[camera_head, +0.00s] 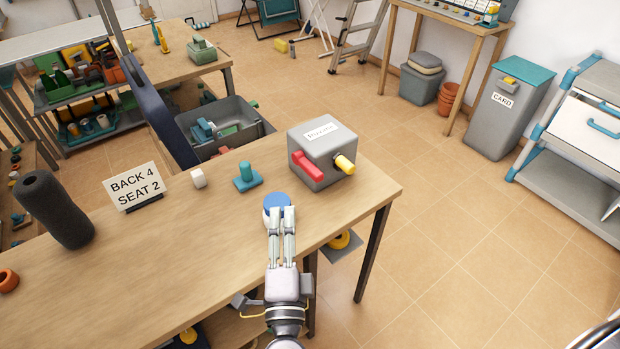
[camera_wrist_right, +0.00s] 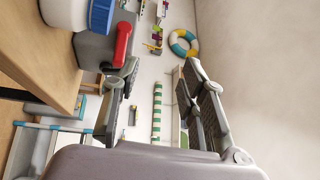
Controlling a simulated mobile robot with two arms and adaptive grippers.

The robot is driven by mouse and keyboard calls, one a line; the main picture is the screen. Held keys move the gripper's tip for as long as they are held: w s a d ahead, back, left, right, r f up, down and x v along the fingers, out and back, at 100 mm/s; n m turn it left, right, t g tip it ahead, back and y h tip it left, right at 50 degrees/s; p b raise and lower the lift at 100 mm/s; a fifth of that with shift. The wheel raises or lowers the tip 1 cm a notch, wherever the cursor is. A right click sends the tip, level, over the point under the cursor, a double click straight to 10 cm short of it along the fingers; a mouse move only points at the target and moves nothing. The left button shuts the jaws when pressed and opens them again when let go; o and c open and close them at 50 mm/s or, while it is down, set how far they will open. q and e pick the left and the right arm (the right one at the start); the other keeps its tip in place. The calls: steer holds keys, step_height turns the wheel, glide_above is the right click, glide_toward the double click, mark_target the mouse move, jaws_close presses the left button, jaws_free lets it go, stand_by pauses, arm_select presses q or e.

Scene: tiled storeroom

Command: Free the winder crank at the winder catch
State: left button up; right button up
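The winder (camera_head: 312,178) is a grey box with a paper label, standing near the right end of the wooden table. A red lever (camera_head: 306,166), perhaps the catch, lies along its front face. A yellow knob (camera_head: 345,164), perhaps the crank's grip, sticks out at its right side. My right gripper (camera_head: 282,211) is in front of the winder, over the table's near edge, by a white jar with a blue lid (camera_head: 276,202). In the right wrist view its fingers (camera_wrist_right: 160,90) stand apart with nothing between them; the red lever (camera_wrist_right: 122,45) lies left of them. My left gripper is out of view.
A grey crate (camera_head: 236,119) is behind. The floor at right is clear near the table.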

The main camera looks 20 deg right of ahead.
step_height(320, 180, down, 3)
steer(key=s+d+m+g+h, duration=0.1)
steer(key=d+m+g+h, duration=0.1)
steer(key=m+g+h, duration=0.1)
steer(key=p, duration=0.2)
glide_toward(312, 177)
steer(key=shift+m, duration=0.3)
steer(key=x, duration=0.9)
steer(key=shift+w+d, duration=0.1)
steer(key=shift+w, duration=0.15)
jaws_close()
